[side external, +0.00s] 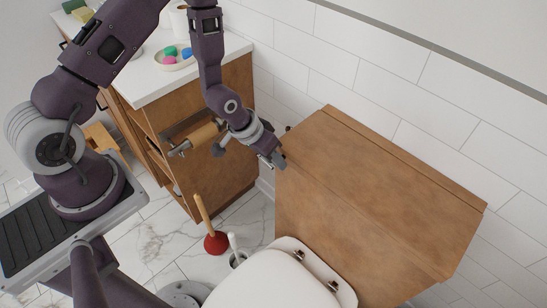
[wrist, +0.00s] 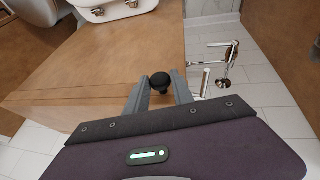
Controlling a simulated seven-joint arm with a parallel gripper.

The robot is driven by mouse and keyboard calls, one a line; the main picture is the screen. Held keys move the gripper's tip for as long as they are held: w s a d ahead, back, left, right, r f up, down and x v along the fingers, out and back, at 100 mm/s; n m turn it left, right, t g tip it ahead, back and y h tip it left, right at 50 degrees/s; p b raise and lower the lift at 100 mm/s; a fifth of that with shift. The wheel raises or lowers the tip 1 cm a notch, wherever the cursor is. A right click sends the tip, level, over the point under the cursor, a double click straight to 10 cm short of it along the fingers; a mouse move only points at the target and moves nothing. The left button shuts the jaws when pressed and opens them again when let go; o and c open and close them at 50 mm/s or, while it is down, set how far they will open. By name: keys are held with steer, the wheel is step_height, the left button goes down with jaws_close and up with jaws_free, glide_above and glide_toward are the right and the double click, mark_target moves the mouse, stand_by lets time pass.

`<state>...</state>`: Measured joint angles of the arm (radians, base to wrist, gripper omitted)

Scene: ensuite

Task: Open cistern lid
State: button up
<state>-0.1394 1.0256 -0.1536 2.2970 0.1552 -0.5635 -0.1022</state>
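The wooden cistern (side external: 320,215) stands against the tiled wall, with its flat wooden lid (side external: 385,190) lying down on top. The lid's surface also fills much of the wrist view (wrist: 110,65). My gripper (side external: 277,161) is at the cistern's left end, close to the lid's edge. In the wrist view my gripper (wrist: 161,88) has its two fingers apart. A round black knob (wrist: 159,80) shows between the fingertips, near the wooden edge. I cannot tell whether either finger touches it.
The toilet seat (side external: 270,283) is in front of the cistern. A wooden cabinet with a white top (side external: 160,88) stands to the left, carrying a dish of coloured pieces (side external: 172,60). A plunger (side external: 215,242) and a toilet brush (side external: 236,250) stand on the floor. The lid's top is clear.

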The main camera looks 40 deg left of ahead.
jaws_close()
stand_by(1.0)
steer(key=shift+r, duration=0.1)
steer(key=w+r, duration=0.5)
steer(key=r, duration=0.4)
steer(key=w+r+g, duration=0.1)
steer(key=w+r, duration=0.5)
steer(key=r, duration=0.4)
steer(key=shift+w+r, duration=0.3)
steer(key=shift+c, duration=0.6)
jaws_free()
steer(key=shift+w+d, duration=0.1)
steer(key=shift+d, duration=0.05)
steer(key=o, duration=0.9)
steer(key=shift+g, duration=0.3)
steer(key=shift+o, duration=0.2)
